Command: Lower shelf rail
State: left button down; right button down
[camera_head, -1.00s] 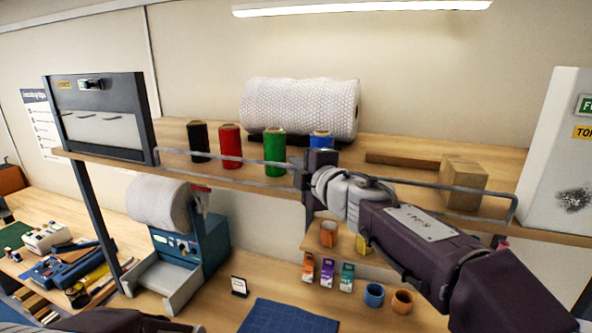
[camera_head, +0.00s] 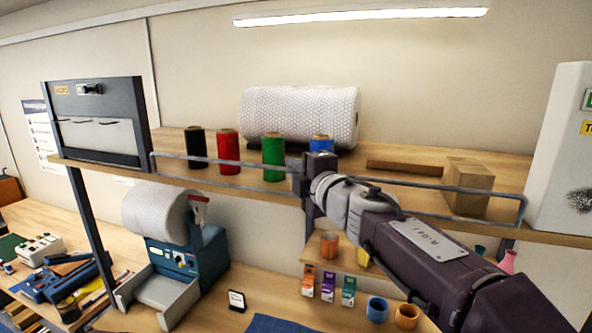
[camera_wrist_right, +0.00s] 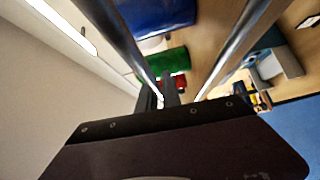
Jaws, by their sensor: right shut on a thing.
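The shelf rail (camera_head: 522,210) is a thin grey metal bar frame along the front edge of the upper shelf (camera_head: 110,172), with bent ends. My right gripper (camera_head: 309,190) is shut on the rail near its middle, in front of the blue spool. The hand hides that part of the rail, and the grip itself is hard to see. In the right wrist view, two shiny metal bars run towards the dark fingers (camera_wrist_right: 163,96). My left gripper is out of view.
Black (camera_head: 196,147), red (camera_head: 228,150), green (camera_head: 273,154) and blue (camera_head: 321,144) spools stand behind the rail. A carton (camera_head: 467,186) sits close to its right end, and a bubble-wrap roll (camera_head: 299,116) lies behind. A white cabinet (camera_head: 562,140) stands at the right.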

jog(key=shift+s+a+f, duration=0.1)
jog(key=shift+f, duration=0.1)
dwell(0.6)
jog(key=c, duration=1.7)
grip_release()
jog(key=shift+o, duration=0.9)
jog(key=shift+a+r, duration=0.1)
jog(key=shift+a, duration=0.15)
